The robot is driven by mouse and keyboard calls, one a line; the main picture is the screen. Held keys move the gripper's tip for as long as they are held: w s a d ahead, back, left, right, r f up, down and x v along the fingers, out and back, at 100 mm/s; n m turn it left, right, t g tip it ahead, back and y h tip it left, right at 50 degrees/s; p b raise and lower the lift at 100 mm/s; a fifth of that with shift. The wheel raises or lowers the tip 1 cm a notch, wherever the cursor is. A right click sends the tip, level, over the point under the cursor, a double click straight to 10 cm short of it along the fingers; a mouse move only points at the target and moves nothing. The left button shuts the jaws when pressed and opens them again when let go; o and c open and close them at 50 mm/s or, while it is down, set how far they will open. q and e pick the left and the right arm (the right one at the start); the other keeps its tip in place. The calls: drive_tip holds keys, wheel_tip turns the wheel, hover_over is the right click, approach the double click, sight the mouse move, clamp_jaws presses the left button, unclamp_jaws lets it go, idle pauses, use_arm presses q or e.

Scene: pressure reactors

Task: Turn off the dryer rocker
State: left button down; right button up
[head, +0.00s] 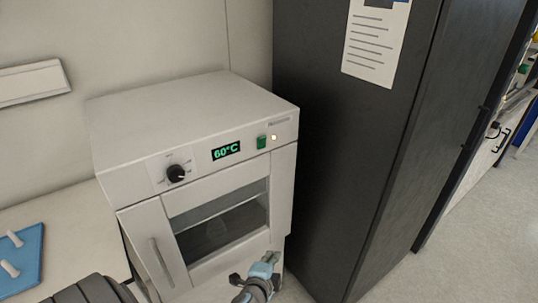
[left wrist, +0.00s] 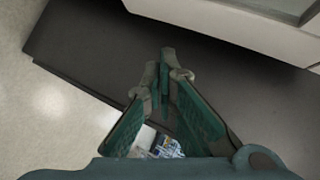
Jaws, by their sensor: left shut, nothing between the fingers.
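The dryer (head: 190,130) is a white box oven with a front window, a black knob (head: 176,173) and a green display (head: 226,151) reading 60°C. The green rocker (head: 261,142) sits right of the display on the upper front panel, and a small light (head: 274,138) glows beside it. My left gripper (head: 238,281) is low in front of the dryer, below the window's lower right corner and well below the rocker. In the left wrist view its fingers (left wrist: 165,65) are closed together with nothing between them. The rocker is not in that view. My right gripper is not visible.
A tall dark cabinet (head: 345,150) stands close on the dryer's right, with a paper sheet (head: 375,38) on it. A blue tray (head: 22,262) with white pieces lies on the bench at left. Open floor (head: 465,235) shows at right.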

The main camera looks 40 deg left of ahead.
use_arm(q)
wheel_tip(320, 180, up, 26)
drive_tip(key=w+a+m+t+y+p, duration=0.1)
drive_tip(key=a+m+t+y, duration=0.1)
drive_tip(key=t+y, duration=0.2)
drive_tip(key=shift+w+r+t+p, duration=0.2)
drive_tip(key=shift+w+t+p, duration=0.1)
drive_tip(key=shift+p, duration=0.1)
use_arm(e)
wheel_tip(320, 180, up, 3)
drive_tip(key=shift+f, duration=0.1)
use_arm(q)
drive_tip(key=shift+a, duration=0.1)
approach(268, 150)
drive_tip(key=w+d+r, duration=0.3)
drive_tip(key=r, duration=0.1)
drive_tip(key=a, duration=0.1)
drive_tip(key=w+a+p, duration=0.1)
drive_tip(key=a, duration=0.1)
drive_tip(key=shift+w+a+r, duration=0.25)
drive_tip(key=shift+a+r, duration=0.1)
drive_tip(key=shift+a, duration=0.05)
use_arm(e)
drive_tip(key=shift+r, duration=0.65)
